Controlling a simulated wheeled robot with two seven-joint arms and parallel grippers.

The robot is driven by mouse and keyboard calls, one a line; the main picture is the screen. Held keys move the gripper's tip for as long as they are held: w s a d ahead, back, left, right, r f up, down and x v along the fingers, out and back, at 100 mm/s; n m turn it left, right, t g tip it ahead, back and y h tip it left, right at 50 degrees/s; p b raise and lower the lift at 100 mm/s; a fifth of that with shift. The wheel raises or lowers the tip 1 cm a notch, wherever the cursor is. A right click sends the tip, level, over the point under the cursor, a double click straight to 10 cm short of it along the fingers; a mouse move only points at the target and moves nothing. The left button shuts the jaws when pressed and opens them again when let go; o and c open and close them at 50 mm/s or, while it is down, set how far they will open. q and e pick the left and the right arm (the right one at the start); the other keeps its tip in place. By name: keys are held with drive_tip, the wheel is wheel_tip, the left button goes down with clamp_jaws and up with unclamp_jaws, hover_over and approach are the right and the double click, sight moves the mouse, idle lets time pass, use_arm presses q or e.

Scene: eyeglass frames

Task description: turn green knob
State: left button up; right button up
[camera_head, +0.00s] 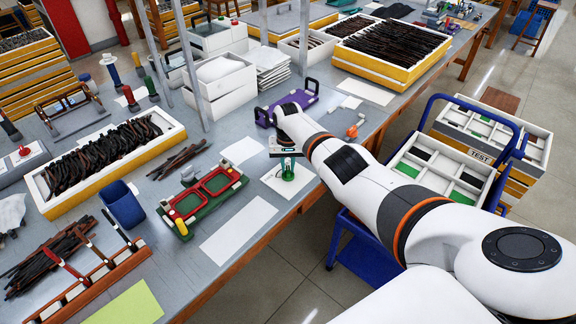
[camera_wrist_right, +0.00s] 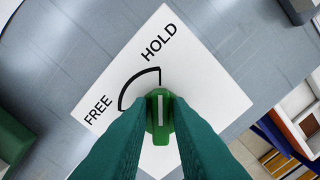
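The green knob (camera_head: 288,171) stands on a white card (camera_head: 283,190) near the table's front edge. In the right wrist view the knob (camera_wrist_right: 160,112) carries a white line pointing up the picture, toward the arc's end near the word HOLD. The card (camera_wrist_right: 205,75) also reads FREE at the arc's other end. My right gripper (camera_head: 286,152) is directly above the knob, pointing down. In the wrist view its two teal fingers (camera_wrist_right: 160,104) stand on either side of the knob's raised grip, looking slightly apart from it. Contact is hard to make out. My left gripper is out of view.
A green and red eyeglass fixture (camera_head: 207,200) lies left of the knob. White sheets (camera_head: 238,229) lie flat nearby. A purple holder (camera_head: 290,105) stands behind my right gripper. A blue cart with bins (camera_head: 445,165) stands to the right, beyond my arm.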

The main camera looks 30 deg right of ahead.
sight(288, 168)
drive_tip(key=shift+o, duration=1.3)
drive_tip(key=shift+r, duration=0.1)
wheel_tip(288, 168, up, 12)
drive_tip(key=p, duration=0.1)
drive_tip(key=shift+p, duration=0.4)
drive_tip(key=shift+f, duration=0.2)
